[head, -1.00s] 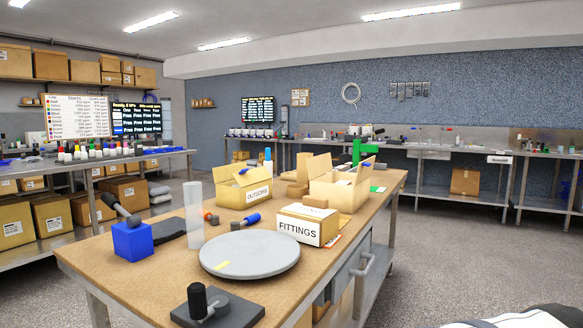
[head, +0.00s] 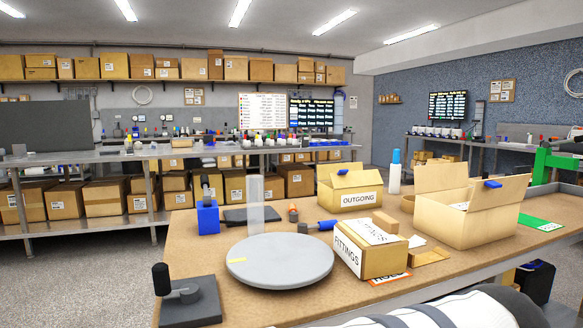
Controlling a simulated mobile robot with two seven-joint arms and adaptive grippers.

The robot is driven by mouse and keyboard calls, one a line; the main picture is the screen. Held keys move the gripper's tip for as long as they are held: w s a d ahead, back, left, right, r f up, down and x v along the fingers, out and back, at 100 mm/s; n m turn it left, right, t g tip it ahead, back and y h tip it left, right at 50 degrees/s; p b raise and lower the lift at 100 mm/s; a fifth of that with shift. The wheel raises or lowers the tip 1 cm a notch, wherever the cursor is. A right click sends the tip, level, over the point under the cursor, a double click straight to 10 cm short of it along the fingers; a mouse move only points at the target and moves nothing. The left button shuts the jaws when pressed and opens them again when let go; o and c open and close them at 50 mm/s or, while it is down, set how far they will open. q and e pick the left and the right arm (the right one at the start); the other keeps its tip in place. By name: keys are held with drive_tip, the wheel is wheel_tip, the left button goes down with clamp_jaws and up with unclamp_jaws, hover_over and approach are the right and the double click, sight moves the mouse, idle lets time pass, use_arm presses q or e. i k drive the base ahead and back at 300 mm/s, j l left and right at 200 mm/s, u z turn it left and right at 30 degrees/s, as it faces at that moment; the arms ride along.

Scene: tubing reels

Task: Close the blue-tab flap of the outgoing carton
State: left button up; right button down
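The outgoing carton (head: 362,198), a tan box with an OUTGOING label, stands toward the back of the wooden table in the head view. Its top flaps are raised and open. Neither of my grippers is in view. White and dark parts at the bottom right edge look like my own arm.
A larger open carton (head: 455,222) with a blue tab stands right of it. A white bottle (head: 394,178) stands behind.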

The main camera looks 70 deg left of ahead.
sight(344, 179)
drive_tip(key=i+u, duration=0.1)
drive_tip(key=u, duration=0.3)
drive_tip(key=i+l+u, duration=0.1)
drive_tip(key=u, duration=0.35)
drive_tip(key=l+u, duration=0.2)
drive_tip(key=u, duration=0.2)
drive_tip(key=i+l+u, duration=0.1)
drive_tip(key=u, duration=0.35)
drive_tip(key=l+u, duration=0.2)
drive_tip(key=u, duration=0.2)
